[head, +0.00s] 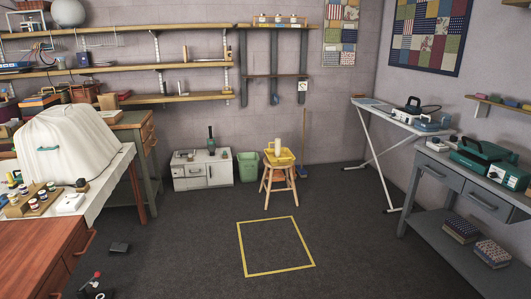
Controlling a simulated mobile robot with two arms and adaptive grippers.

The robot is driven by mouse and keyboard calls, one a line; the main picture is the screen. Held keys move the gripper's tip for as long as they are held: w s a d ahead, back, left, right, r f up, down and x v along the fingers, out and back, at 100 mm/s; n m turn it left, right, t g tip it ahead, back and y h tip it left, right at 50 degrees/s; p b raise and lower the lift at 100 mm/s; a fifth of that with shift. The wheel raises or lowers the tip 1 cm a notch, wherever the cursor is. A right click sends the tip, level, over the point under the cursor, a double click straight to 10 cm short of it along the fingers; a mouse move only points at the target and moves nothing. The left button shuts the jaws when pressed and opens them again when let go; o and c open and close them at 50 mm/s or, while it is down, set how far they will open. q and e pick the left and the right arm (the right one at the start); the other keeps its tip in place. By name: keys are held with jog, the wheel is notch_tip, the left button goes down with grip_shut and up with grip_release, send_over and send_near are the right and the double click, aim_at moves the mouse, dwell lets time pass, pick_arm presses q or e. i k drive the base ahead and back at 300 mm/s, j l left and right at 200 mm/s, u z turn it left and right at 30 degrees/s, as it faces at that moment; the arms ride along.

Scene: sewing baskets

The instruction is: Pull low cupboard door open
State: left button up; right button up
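The low white cupboard (190,184) stands on the floor against the back wall. Its front has a door (220,175) on the right side, which looks shut, with a small dark handle near its left edge. Drawer-like panels show on the left side of the front. A dark bottle-like object (211,141) and small items stand on its top. The cupboard is far off and small in the head view, so fine detail is unclear. Neither of my grippers shows in this view.
A green bin (247,166) stands right beside the cupboard. A wooden stool (278,187) holds a yellow basket (280,158). A yellow square (276,246) marks the open floor. A dark pedal-like object (119,248) lies left. Tables flank the room; an ironing board (393,115) stands right.

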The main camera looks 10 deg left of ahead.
aim_at(218, 173)
jog(key=i+j+u, duration=0.1)
jog(key=i+u, duration=0.35)
jog(key=i, duration=4.3)
